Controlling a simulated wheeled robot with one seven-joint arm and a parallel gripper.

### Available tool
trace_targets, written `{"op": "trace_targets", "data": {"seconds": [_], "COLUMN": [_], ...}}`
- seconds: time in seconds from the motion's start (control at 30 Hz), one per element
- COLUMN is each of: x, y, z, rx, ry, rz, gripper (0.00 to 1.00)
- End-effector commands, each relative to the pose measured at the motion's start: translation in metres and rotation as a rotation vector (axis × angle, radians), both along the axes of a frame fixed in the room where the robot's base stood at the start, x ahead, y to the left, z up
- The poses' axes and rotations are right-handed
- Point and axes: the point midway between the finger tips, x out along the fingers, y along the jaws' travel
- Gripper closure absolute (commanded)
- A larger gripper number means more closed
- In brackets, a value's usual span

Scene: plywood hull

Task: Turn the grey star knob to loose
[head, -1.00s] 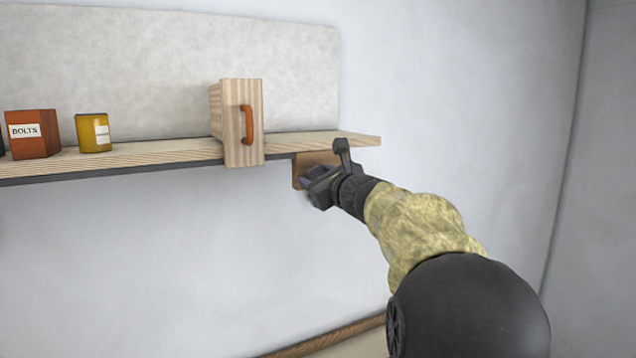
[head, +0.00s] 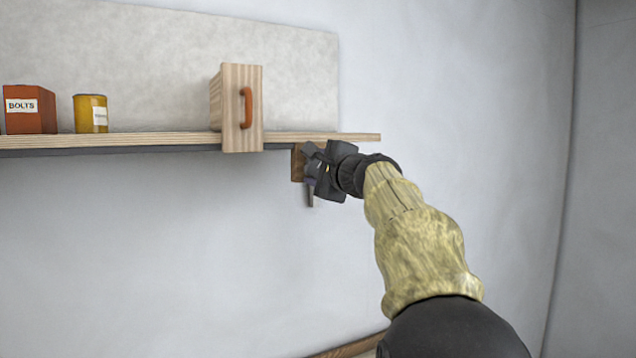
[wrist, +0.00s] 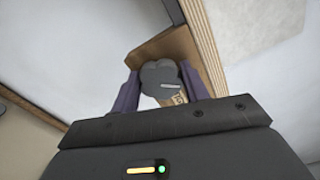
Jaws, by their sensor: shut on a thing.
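The grey star knob (wrist: 160,78) shows in the wrist view, between the two purplish fingers of my gripper (wrist: 158,88). A pale mark runs across the knob's face. It sits against a brown wooden block (wrist: 165,46), with a small printed label (wrist: 178,99) partly seen below the knob. My gripper is shut on the knob. In the head view, my gripper (head: 313,178) is at the block (head: 297,163) under the shelf's right end, and its body hides the knob there.
A wooden shelf (head: 120,141) runs along the wall above my gripper. The wall below the shelf is clear.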

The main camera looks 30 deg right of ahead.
Motion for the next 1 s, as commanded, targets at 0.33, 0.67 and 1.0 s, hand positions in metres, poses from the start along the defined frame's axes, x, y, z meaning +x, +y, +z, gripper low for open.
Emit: {"op": "trace_targets", "data": {"seconds": [0.33, 0.67, 1.0], "x": [0.0007, 0.0007, 0.0013], "y": [-0.0002, -0.0007, -0.001], "z": [-0.008, -0.0082, -0.0081], "rx": [-0.323, -0.549, -0.624], "ry": [-0.007, -0.012, -0.012], "rz": [0.003, 0.005, 0.007], "gripper": [0.78, 0.78, 0.78]}}
